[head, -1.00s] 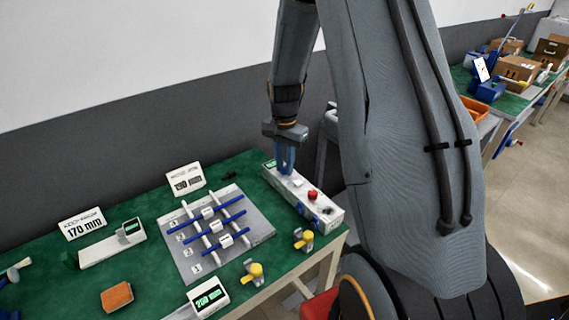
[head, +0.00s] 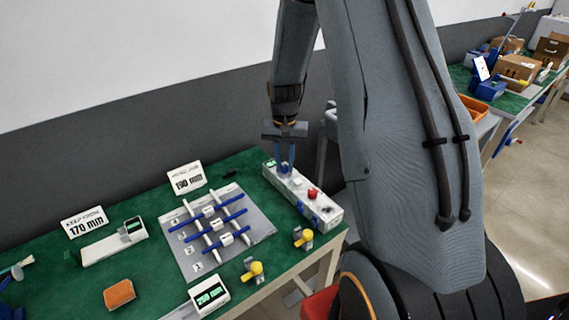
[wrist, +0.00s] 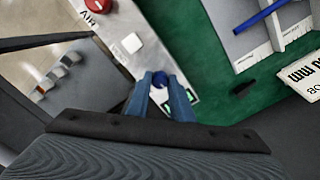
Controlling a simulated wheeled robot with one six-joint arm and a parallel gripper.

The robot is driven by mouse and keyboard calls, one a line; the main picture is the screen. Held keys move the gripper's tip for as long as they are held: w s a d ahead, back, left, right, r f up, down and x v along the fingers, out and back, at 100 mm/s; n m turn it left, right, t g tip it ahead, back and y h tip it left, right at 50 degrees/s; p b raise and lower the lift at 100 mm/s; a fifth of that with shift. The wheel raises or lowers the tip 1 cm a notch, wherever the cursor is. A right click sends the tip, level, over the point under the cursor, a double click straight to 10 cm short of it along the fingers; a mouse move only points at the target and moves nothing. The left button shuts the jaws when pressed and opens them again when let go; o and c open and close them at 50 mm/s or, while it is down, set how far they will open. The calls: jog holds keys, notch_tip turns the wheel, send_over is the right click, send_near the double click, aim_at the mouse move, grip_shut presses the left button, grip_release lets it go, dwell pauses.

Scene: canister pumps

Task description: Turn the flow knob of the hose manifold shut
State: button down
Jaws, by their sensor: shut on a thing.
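A long pale control box (head: 333,216), which I take for the hose manifold, lies along the right part of the green table. My gripper (head: 285,169) points down at its far end. In the wrist view my gripper (wrist: 160,80) is shut on a small round blue knob (wrist: 158,79), with a blue finger on each side. The fingers largely hide this knob in the head view. A lit green display (wrist: 163,101) shows beside the fingers. A white square button (wrist: 131,43) and a red knob (wrist: 97,4) sit further along the box top.
A grey board (head: 256,228) with blue rods and white bars lies left of the box. Two yellow-topped fittings (head: 303,238) (head: 252,271) stand near the front edge. Signs (head: 186,178) stand behind the board. An orange block (head: 119,294) lies at the front left.

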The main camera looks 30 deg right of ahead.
aim_at(285, 167)
jog(key=c, duration=1.6)
grip_release()
jog(key=shift+o, duration=0.2)
jog(key=shift+r, duration=0.1)
jog(key=shift+r+b, duration=0.95)
jog(key=shift+r, duration=2.9)
